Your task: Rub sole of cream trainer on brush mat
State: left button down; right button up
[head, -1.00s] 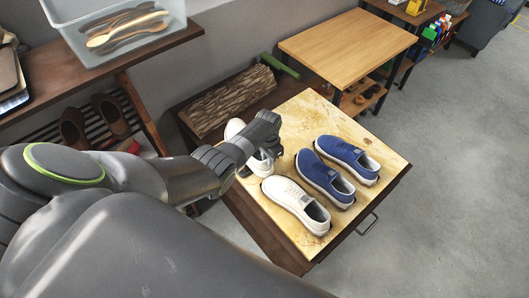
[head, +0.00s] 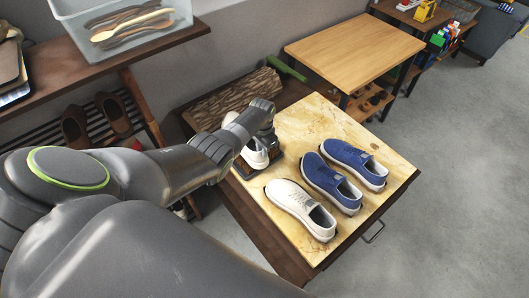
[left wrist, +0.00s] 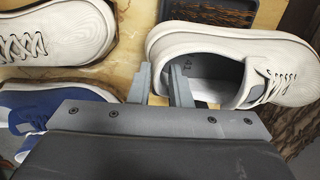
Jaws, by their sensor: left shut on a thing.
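My left gripper (head: 262,132) is shut on a cream trainer (head: 254,155), at the left side of the light wooden board. In the left wrist view the gripper fingers (left wrist: 161,84) grip the wall of the trainer's opening (left wrist: 230,45). A dark-framed mat (head: 277,158), which looks like the brush mat, shows partly beside and under the held trainer; its frame also shows in the left wrist view (left wrist: 248,10). I cannot tell whether the sole touches it. The second cream trainer (head: 292,200) lies on the board. My right gripper is not in view.
Two blue trainers (head: 328,180) stand on the board (head: 310,120), right of the cream one. A log (head: 225,102) lies behind the board. A wooden table (head: 355,48) stands behind, and a shelf with a clear bin (head: 130,40) is upper left. Open floor lies to the right.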

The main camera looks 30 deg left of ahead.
pick_arm(q)
jog(key=shift+s+d+p, duration=1.3)
jog(key=shift+d+p, duration=0.65)
jog(key=shift+d, duration=0.7)
jog(key=a+b, duration=0.1)
jog(key=w+a+b, duration=0.1)
jog(key=a, duration=0.1)
jog(key=w+a+b, duration=0.1)
jog(key=shift+w+a+f, duration=0.15)
jog(key=shift+a, duration=0.25)
jog(key=shift+w+a+b, duration=0.2)
jog(key=shift+a+b, duration=0.15)
jog(key=shift+a, duration=0.05)
jog(key=shift+r, duration=0.25)
